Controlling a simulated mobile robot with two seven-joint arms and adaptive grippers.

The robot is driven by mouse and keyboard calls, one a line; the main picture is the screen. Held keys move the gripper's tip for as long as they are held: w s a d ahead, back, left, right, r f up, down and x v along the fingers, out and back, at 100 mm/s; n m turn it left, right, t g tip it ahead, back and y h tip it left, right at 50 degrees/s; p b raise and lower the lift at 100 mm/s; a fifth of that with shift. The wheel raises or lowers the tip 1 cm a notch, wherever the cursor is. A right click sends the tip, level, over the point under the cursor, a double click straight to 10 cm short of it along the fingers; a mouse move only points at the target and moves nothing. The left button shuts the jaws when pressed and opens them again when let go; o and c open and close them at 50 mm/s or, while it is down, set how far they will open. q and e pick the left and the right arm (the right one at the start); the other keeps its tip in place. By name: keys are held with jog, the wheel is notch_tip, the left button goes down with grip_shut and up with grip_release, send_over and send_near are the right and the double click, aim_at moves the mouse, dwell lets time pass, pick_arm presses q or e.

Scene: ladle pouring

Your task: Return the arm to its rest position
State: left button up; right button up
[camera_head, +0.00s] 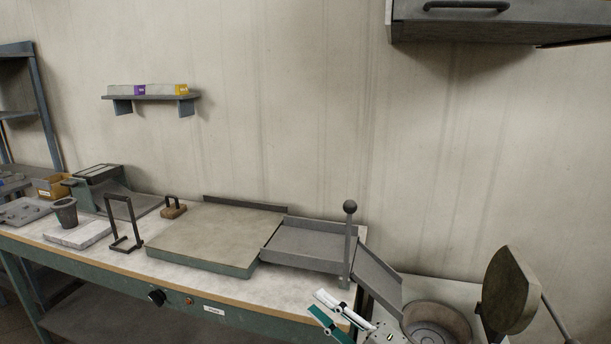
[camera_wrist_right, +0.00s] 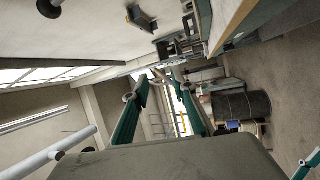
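My right gripper (camera_head: 332,314) is at the bottom of the head view, in front of the bench's right end. Its two fingers are apart, with nothing visible between them. In the right wrist view the green fingers of the gripper (camera_wrist_right: 163,96) are also spread, and only the far room shows between them.
A workbench (camera_head: 285,290) bears a flat slab (camera_head: 215,235), a grey tray (camera_head: 310,242), a ball-topped lever (camera_head: 350,207) and a dark cup (camera_head: 65,212). A round vessel (camera_head: 437,320) and raised disc (camera_head: 511,290) stand right of my gripper. A cabinet (camera_head: 500,25) hangs upper right.

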jog(key=s+d+f+m+t+h, duration=0.1)
jog(key=s+d+f+m+h, duration=0.25)
jog(key=f+m, duration=0.4)
jog(key=s+d+f+m+t+h, duration=0.1)
jog(key=s+d+f+m+h, duration=0.2)
jog(key=d+f+m+h, duration=0.4)
jog(key=s+d+f+m+g+h, duration=0.1)
jog(key=s+d+f+m+g, duration=0.1)
jog(key=s+f, duration=0.6)
jog(key=s+d+f+m+g+h, duration=0.1)
jog(key=s+d+f+m+g, duration=0.1)
jog(key=s+f+m, duration=0.3)
jog(key=s+d+f, duration=0.1)
jog(key=s+f, duration=0.1)
jog(key=s, duration=0.1)
jog(key=shift+s+d+f+g+h, duration=0.3)
jog(key=shift+s+d+f+h, duration=0.05)
jog(key=shift+s+d+f, duration=0.05)
dwell(1.3)
